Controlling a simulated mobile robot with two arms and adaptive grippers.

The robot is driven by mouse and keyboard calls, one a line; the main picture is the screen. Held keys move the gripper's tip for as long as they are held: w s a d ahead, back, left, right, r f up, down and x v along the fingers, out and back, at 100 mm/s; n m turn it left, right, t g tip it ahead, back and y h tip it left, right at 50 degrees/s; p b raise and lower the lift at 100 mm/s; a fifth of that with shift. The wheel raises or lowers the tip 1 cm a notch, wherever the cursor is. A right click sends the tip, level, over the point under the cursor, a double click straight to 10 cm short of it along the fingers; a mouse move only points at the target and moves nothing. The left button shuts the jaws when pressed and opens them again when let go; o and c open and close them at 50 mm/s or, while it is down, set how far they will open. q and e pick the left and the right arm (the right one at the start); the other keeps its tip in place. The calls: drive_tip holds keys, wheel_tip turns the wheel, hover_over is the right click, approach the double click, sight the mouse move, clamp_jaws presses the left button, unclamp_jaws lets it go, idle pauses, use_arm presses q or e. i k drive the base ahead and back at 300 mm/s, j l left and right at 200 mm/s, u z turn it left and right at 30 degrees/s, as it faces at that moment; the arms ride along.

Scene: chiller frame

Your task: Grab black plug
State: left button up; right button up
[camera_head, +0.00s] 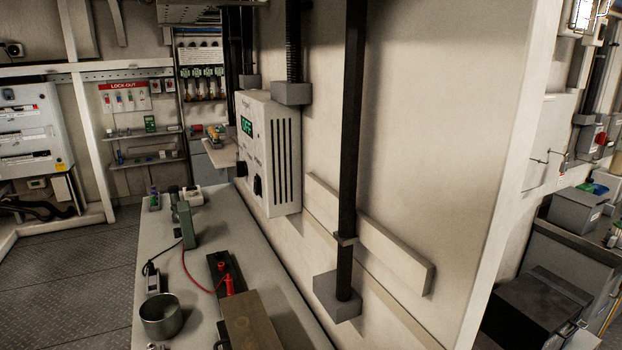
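I cannot single out a black plug for certain. Two small black fittings, an upper one (242,168) and a lower one (257,187), sit on the front of a beige wall-mounted control box (285,160). The box has a green lit display (247,126). On the bench below, a black lead (165,255) runs from a green-grey device (187,222) to a small handheld device (153,282). Neither of my grippers shows in the head view.
The bench (163,228) also bears a metal cup (161,316), a brown block (254,325) and red clips (228,284) on a red lead. A dark vertical conduit (351,130) stands on the wall at right. Floor (80,275) at left is clear.

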sight(150, 267)
drive_tip(key=k+j+u, duration=0.1)
drive_tip(key=j, duration=0.25)
drive_tip(key=k+j+u, duration=0.1)
drive_tip(key=k+j, duration=0.2)
drive_tip(key=i+j+u, duration=0.1)
drive_tip(key=j, duration=0.25)
drive_tip(key=i+j, duration=0.1)
drive_tip(key=j, duration=0.25)
drive_tip(key=i+j+u, duration=0.15)
drive_tip(key=j, duration=0.2)
drive_tip(key=k, duration=0.05)
